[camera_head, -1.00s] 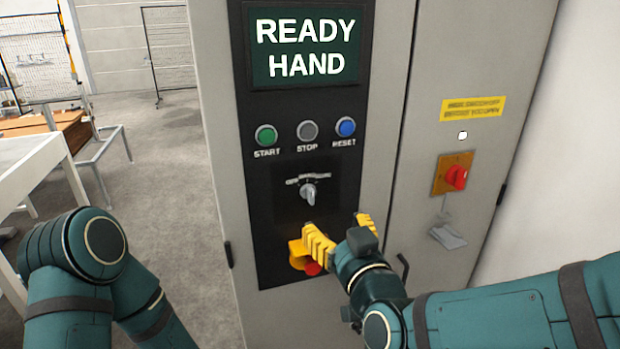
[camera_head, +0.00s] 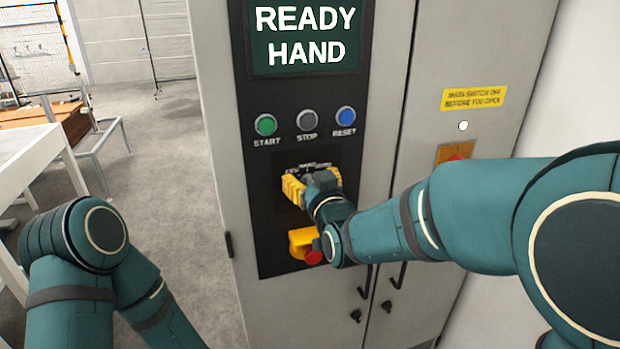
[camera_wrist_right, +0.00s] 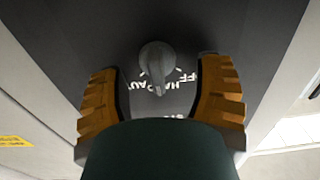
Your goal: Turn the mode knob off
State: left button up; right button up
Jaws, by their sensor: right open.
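The mode knob is a grey pointer knob on the black control panel (camera_head: 352,100). In the head view it is hidden behind my right gripper (camera_head: 312,184). The right wrist view shows the mode knob (camera_wrist_right: 157,62) between the two yellow fingers of the right gripper (camera_wrist_right: 160,105). The fingers are open, one on each side of it, with a gap to the knob on both sides. White mode lettering, partly covered, shows around the knob. The display (camera_head: 305,38) above reads READY HAND. My left arm is at the lower left of the head view; its gripper is out of view.
Green start (camera_head: 266,125), grey stop (camera_head: 307,120) and blue reset (camera_head: 346,116) buttons sit above the gripper. A red emergency button (camera_head: 314,257) with a yellow housing is just below it. My right forearm partly covers the red main switch (camera_head: 455,154).

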jog(key=shift+w, duration=0.15)
grip_shut()
